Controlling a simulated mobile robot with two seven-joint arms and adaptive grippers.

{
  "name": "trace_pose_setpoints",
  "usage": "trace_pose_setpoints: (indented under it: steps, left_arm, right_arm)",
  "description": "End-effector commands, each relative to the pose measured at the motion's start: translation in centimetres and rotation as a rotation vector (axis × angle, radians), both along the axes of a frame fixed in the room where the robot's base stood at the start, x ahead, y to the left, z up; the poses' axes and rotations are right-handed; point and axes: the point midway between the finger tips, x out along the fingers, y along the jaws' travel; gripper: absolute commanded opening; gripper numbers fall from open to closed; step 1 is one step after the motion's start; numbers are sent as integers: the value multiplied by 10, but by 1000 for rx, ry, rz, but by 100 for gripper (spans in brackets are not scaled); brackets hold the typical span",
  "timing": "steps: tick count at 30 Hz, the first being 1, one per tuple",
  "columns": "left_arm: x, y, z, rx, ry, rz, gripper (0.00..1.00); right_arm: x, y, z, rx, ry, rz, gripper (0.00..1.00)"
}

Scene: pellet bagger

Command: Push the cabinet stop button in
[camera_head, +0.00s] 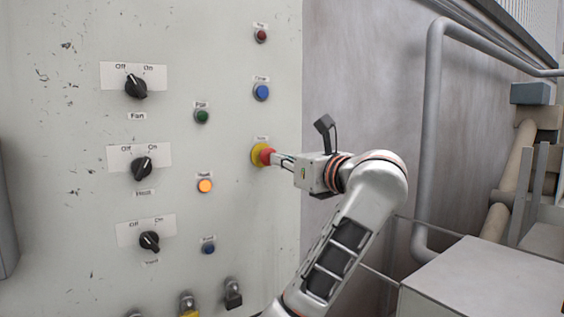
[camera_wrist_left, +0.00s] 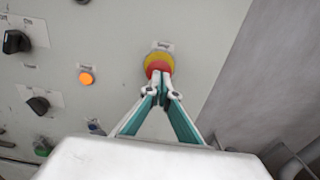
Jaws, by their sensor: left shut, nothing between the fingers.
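The stop button is a red mushroom head (camera_head: 267,156) on a yellow base (camera_head: 258,154), on the right part of the pale cabinet panel (camera_head: 80,200). In the left wrist view the red head (camera_wrist_left: 158,67) sits straight ahead of my fingertips. My left gripper (camera_head: 277,158) is shut and empty. Its tips are at the red head and appear to touch it; I cannot tell how hard, or whether the button is pressed in. The fingertips (camera_wrist_left: 162,92) cover the lower part of the head in the left wrist view. My right gripper is not in view.
A blue button (camera_head: 261,92) and a dark red one (camera_head: 261,36) are above. An orange lit button (camera_head: 205,185), a green button (camera_head: 202,116) and black knobs (camera_head: 136,87) are left. A grey pipe (camera_head: 432,130) and a pale box (camera_head: 485,280) stand right.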

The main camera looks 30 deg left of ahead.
Motion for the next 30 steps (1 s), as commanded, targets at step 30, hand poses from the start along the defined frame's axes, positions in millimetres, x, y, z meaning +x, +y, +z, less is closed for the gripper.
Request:
trace_pose_setpoints:
  steps: [30]
  left_arm:
    - [9,24,1,0,-1,1,0]
  right_arm:
    - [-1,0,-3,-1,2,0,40]
